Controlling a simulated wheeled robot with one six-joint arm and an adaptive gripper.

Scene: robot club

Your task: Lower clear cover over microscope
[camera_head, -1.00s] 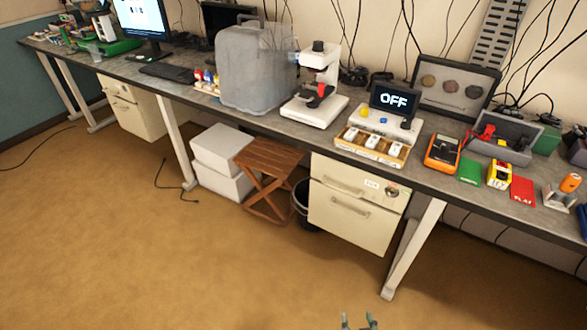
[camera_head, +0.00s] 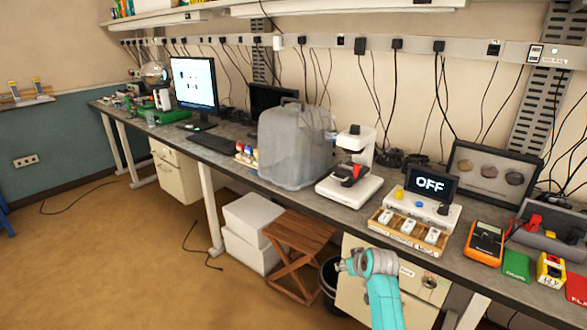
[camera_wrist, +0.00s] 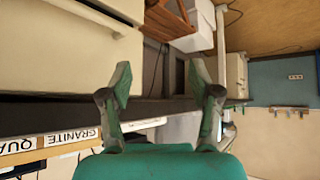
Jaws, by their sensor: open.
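The clear cover (camera_head: 293,150) is a tall, cloudy translucent box with a handle on top. It stands upright on the bench, left of the microscope. The white microscope (camera_head: 352,185) has a red part at its stage and stands uncovered, with the cover close beside it. My gripper shows in the wrist view (camera_wrist: 160,82) with its two green fingers spread apart and nothing between them. In the head view, my arm rises at the lower right in front of the bench, away from the cover; its fingertips are hard to make out there.
Right of the microscope are a wooden sample tray (camera_head: 408,229), a display reading OFF (camera_head: 430,186) and an orange meter (camera_head: 484,243). A monitor (camera_head: 194,83) and keyboard (camera_head: 212,141) lie left. Below are a wooden stool (camera_head: 298,232), white boxes (camera_head: 250,251) and drawers (camera_head: 415,283).

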